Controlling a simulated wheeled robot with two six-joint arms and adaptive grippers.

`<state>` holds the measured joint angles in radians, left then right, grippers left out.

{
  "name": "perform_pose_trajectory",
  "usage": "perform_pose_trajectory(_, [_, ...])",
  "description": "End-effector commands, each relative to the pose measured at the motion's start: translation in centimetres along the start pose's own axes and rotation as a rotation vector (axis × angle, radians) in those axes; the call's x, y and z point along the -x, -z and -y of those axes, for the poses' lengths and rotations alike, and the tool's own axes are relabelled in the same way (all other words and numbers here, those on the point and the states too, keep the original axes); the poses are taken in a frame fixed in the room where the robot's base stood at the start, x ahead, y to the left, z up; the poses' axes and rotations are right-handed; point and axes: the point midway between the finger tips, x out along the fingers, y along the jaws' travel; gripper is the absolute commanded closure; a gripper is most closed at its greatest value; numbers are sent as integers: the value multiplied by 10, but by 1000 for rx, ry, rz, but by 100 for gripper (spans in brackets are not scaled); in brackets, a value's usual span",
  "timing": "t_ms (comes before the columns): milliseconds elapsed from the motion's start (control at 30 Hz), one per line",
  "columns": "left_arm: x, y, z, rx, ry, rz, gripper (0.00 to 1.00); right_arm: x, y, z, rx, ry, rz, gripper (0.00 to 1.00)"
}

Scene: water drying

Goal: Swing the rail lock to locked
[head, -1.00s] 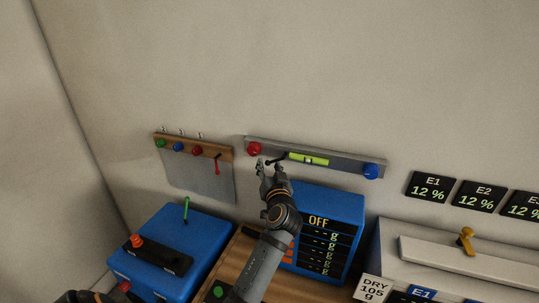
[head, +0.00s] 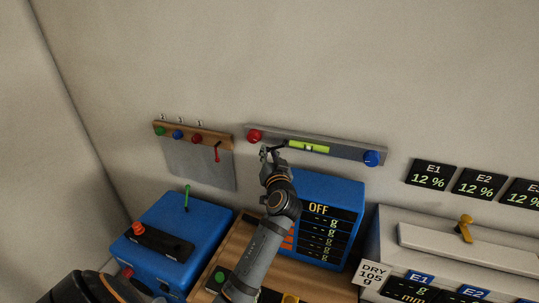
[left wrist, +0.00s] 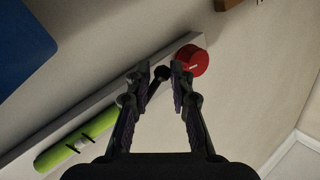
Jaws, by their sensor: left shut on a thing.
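The grey rail (head: 345,152) is on the back wall, with a red knob (head: 254,136) at its left end and a blue knob (head: 371,158) at its right. The rail lock, a short black lever (head: 277,148), sits on the rail between the red knob and a green bubble level (head: 308,147). My left gripper (head: 268,153) is shut on the lever. In the left wrist view, the lever's dark round tip (left wrist: 162,73) shows between the fingertips (left wrist: 166,75), close to the red knob (left wrist: 193,61). My right gripper is not in view.
A blue box with an OFF display (head: 319,208) stands just below the rail. A wooden strip with coloured knobs (head: 178,134) hangs to the left, with a red lever (head: 217,152). A blue box (head: 175,225) stands lower left. The wall above is clear.

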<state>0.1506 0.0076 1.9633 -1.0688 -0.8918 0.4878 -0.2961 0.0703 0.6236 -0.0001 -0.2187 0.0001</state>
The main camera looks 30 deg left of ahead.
Motion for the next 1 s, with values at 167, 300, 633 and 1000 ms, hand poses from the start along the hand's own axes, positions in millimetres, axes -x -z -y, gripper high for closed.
perform_pose_trajectory(167, [-1,2,2,-68,15,-46,100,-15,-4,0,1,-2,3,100])
perform_pose_trajectory(300, [-2,5,6,-152,33,-93,100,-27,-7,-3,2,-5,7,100])
perform_pose_trajectory(633, [-4,15,12,-334,69,-192,100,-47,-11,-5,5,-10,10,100])
perform_pose_trajectory(1000, [-4,22,15,-428,87,-242,100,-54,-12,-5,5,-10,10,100])
